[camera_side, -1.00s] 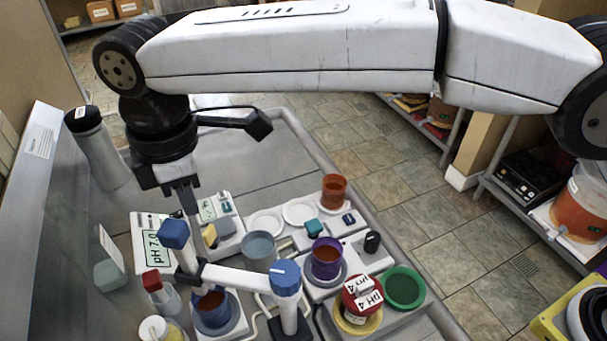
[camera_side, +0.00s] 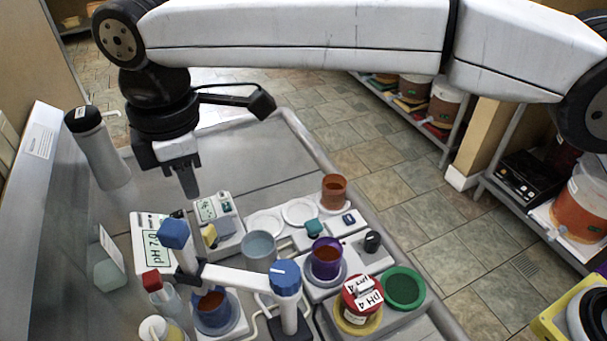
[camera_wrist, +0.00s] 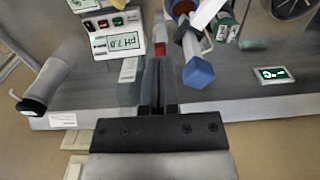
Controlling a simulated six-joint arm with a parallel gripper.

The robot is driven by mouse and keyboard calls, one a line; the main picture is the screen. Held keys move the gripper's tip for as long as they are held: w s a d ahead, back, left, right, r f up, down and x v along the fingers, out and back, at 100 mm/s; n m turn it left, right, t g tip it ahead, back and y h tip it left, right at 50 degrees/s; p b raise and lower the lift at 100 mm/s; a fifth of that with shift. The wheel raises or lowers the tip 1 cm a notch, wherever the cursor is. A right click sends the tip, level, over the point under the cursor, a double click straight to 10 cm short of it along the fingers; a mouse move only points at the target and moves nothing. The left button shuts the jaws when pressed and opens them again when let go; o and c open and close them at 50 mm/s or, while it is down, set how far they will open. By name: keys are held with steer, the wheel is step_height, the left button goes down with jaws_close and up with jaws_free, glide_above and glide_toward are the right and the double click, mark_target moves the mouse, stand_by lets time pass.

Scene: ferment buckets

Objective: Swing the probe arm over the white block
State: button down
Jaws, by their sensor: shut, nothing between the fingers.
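The white probe arm (camera_side: 240,278) runs level from a post with a large blue knob (camera_side: 285,279) to a blue-capped probe end (camera_side: 174,235). That end is above and just behind the blue cup (camera_side: 211,307), which stands on a white base (camera_side: 238,330). Several pale blocks and bases are here; I cannot tell which one is the white block. My gripper (camera_side: 190,193) is shut and empty, above and behind the blue cap, apart from it. In the wrist view, the arm's blue cap (camera_wrist: 198,72) is right of my shut fingers (camera_wrist: 158,108).
A pH 7.0 display (camera_side: 157,246) stands left of the probe end. A red-capped bottle (camera_side: 160,290) is close by. A grey cup (camera_side: 259,250), purple cup (camera_side: 326,260), and red-lidded cup (camera_side: 361,300) crowd the right. The bench behind my gripper is clear.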

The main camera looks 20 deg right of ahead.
steer(key=shift+r, duration=1.95)
